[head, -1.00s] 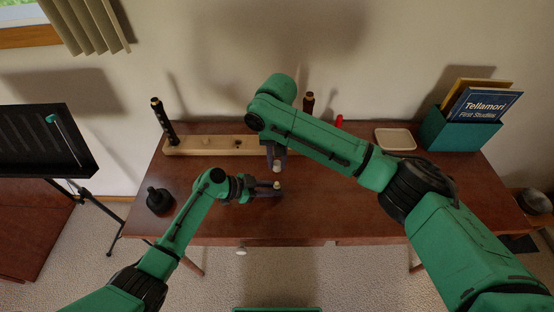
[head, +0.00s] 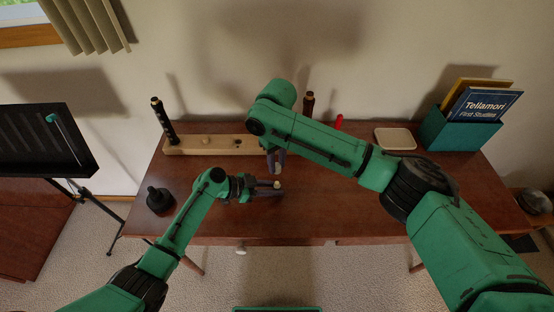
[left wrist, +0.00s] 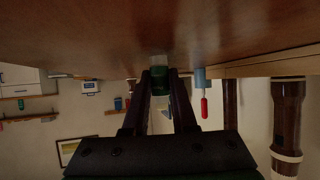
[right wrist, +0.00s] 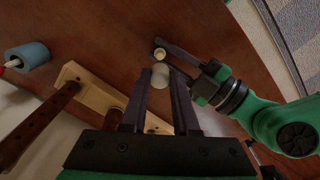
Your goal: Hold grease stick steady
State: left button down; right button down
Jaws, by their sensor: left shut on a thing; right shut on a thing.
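The grease stick (head: 277,184) is a small short cylinder with a pale top end, held over the table (head: 340,205). My left gripper (head: 274,188) is shut on it. In the left wrist view its dark green body (left wrist: 160,82) sits between the fingertips. The right wrist view shows its round cream end (right wrist: 159,54). My right gripper (head: 276,169) is just above it, shut on a small whitish cylinder (right wrist: 160,75), perhaps its cap. I cannot tell whether this piece touches the stick.
A wooden stand (head: 225,146) with a dark upright joint (head: 164,120) lies behind. A black bell-shaped thing (head: 159,200) is at the left, a cream tray (head: 396,139) and teal book box (head: 460,132) at the right. The table's front right is clear.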

aim_at(277, 182)
jog(key=n, duration=0.3)
jog(key=f+n, duration=0.1)
jog(key=n, duration=0.6)
jog(key=shift+f, duration=0.35)
jog(key=shift+f, duration=0.1)
jog(key=shift+f, duration=1.6)
jog(key=shift+f, duration=1.3)
jog(key=c, duration=0.6)
grip_release()
